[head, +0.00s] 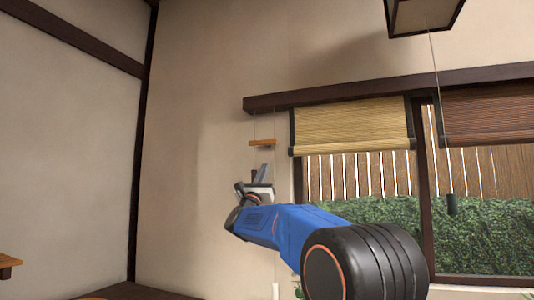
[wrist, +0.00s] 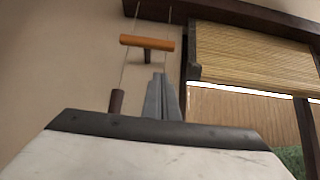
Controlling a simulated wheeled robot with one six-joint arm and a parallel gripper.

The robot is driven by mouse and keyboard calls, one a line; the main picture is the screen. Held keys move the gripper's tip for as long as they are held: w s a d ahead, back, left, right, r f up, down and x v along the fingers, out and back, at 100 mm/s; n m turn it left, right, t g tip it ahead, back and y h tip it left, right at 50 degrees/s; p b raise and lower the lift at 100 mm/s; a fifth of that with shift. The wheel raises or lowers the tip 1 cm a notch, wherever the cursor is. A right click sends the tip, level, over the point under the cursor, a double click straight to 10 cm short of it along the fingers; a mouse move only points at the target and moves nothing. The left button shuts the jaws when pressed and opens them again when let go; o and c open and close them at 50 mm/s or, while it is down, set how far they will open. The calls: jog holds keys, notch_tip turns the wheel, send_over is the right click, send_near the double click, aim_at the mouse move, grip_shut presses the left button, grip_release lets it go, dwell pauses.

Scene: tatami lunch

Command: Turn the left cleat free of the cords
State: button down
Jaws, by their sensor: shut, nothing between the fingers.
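The left cleat (head: 263,142) is an orange wooden bar on the wall, left of the tan blind. It lies roughly level, and it also shows in the wrist view (wrist: 147,43) on a dark mount. Two thin cords (wrist: 169,22) come down from the dark beam to the bar, one near each end. One cord runs on down to a brown cylindrical pull (wrist: 117,101). My gripper (head: 261,172) is below the cleat, apart from it. Its fingers are together and empty in the wrist view (wrist: 160,78), pointing up toward the bar.
A tan bamboo blind (head: 352,125) hangs part-way down at the window, with a brown blind (head: 490,120) to its right. A dark beam (head: 390,87) runs above. A lamp (head: 424,15) hangs at top right. A dark weight (head: 451,204) hangs before the window. The left wall is bare.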

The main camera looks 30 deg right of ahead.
aim_at(263, 142)
jog(key=w+d+r, duration=0.2)
jog(key=d+r, duration=0.1)
jog(key=r, duration=0.4)
jog(key=shift+w+r, duration=0.15)
jog(key=shift+r, duration=0.25)
